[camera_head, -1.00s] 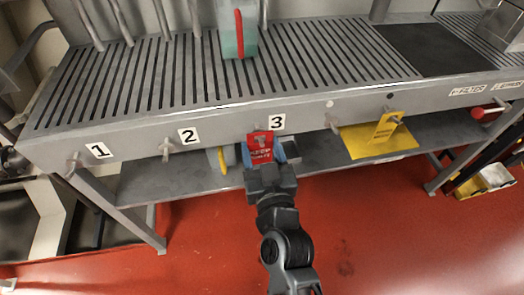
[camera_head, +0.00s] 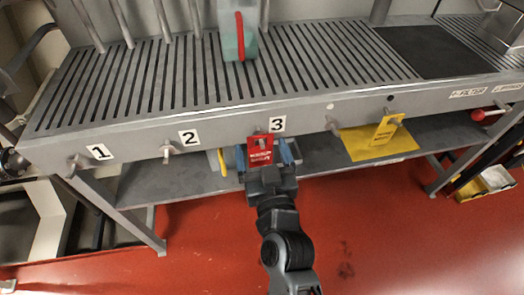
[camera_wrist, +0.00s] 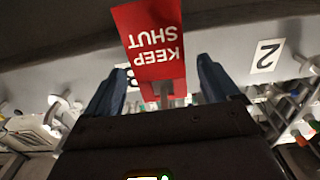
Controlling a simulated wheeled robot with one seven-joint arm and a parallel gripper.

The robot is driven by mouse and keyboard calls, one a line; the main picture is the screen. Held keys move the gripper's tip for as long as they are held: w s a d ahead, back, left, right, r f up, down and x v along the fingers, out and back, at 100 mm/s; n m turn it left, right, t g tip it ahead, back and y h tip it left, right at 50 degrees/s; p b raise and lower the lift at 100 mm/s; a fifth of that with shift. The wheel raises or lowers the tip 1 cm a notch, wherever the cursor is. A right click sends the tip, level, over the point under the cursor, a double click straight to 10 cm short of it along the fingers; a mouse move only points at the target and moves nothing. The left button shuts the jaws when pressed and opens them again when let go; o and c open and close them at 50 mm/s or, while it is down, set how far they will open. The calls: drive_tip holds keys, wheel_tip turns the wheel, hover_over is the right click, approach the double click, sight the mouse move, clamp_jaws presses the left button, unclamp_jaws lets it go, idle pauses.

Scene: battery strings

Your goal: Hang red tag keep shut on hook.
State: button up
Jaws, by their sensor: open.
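The red KEEP SHUT tag (camera_head: 260,157) is at the front edge of the grey bench, just below the number 3 label (camera_head: 277,124). A grey peg end shows at the tag's upper part, at hook 3 (camera_head: 257,131). The tag seems to hang there, though the exact contact is hard to see. My gripper (camera_head: 264,151) is open, with one blue finger on each side of the tag. In the wrist view, the tag (camera_wrist: 152,42) appears upside down between the spread fingers (camera_wrist: 160,80), with gaps on both sides.
Hook 1 (camera_head: 75,165) and hook 2 (camera_head: 168,151) are bare, to the left. A lower shelf (camera_head: 185,180) runs beneath the slatted bench top (camera_head: 310,70).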

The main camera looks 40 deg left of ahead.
drive_tip(key=b+v, duration=0.1)
drive_tip(key=v, duration=0.7)
drive_tip(key=s+d+m+t+h+p, duration=0.2)
drive_tip(key=s+d+m+h, duration=0.15)
drive_tip(key=d, duration=0.95)
drive_tip(key=s+d+m+t+h+p, duration=0.15)
drive_tip(key=s+d+h, duration=0.3)
drive_tip(key=d, duration=0.85)
drive_tip(key=s+d+r+m+h+p, duration=0.1)
drive_tip(key=s+d+r+m+h, duration=0.1)
drive_tip(key=s+d+r, duration=0.4)
drive_tip(key=s+d+r+m+h+p, duration=0.2)
drive_tip(key=s+d+r, duration=0.4)
drive_tip(key=s, duration=0.4)
drive_tip(key=shift+s+d+r+m+h, duration=0.25)
drive_tip(key=shift+r+m+h, duration=0.25)
drive_tip(key=shift+h, duration=0.4)
